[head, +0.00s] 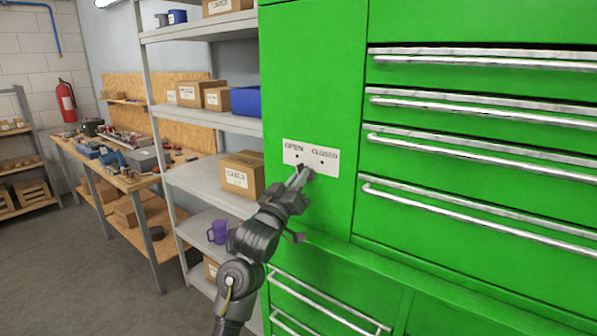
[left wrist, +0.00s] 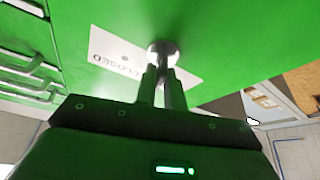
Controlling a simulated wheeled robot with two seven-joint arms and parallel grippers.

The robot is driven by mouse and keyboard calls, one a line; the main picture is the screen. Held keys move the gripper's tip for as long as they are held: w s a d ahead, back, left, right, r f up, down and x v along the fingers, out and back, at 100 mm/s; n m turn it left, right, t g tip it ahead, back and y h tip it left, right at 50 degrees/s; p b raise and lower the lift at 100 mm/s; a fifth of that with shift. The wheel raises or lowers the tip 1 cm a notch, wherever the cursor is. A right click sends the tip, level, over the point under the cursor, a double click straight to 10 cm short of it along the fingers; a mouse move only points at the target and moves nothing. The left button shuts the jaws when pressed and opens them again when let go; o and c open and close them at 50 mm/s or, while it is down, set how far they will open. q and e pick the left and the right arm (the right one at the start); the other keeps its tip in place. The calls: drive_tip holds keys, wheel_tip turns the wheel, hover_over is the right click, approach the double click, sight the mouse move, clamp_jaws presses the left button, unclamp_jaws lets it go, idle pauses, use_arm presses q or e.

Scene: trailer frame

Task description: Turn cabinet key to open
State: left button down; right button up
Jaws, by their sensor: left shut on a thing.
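The green cabinet (head: 312,75) bears a white label plate (head: 325,160) reading OPEN on the left and CLOSED on the right, with a dark dot under each word. My left gripper (head: 303,174) reaches up to the plate's lower edge. In the left wrist view, the plate (left wrist: 112,55) appears upside down with CLOSED readable. There my left gripper (left wrist: 162,82) is shut on the metal key (left wrist: 163,50), which has a round base at the cabinet face. The fingers hide the key in the head view, and I cannot tell which word it points to. My right gripper is out of view.
Drawers with long metal handles (head: 480,98) fill the cabinet's right side. A ledge and lower drawers stand out below the plate. A grey shelf (head: 205,185) with boxes (head: 243,175) and a purple mug (head: 218,232) stands close to the left. A workbench (head: 135,180) is farther back.

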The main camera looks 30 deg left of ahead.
use_arm(q)
drive_tip(key=shift+f+n+g+y+p, duration=0.1)
drive_tip(key=shift+n+g+y+p, duration=0.1)
drive_tip(key=shift+n+y+p, duration=0.7)
drive_tip(key=shift+n+g+y+p, duration=0.2)
drive_tip(key=shift+n+p, duration=0.3)
drive_tip(key=shift+n, duration=0.9)
drive_tip(key=shift+n+p, duration=0.35)
drive_tip(key=shift+n, duration=0.25)
drive_tip(key=shift+f+n+g+y+p, duration=0.15)
drive_tip(key=shift+n+g+y+p, duration=0.2)
drive_tip(key=shift+n, duration=0.35)
drive_tip(key=c, duration=1.6)
unclamp_jaws()
drive_tip(key=shift+o, duration=0.2)
drive_tip(key=b+v, duration=0.4)
drive_tip(key=v, duration=0.6)
drive_tip(key=shift+s, duration=0.3)
drive_tip(key=shift+d, duration=0.15)
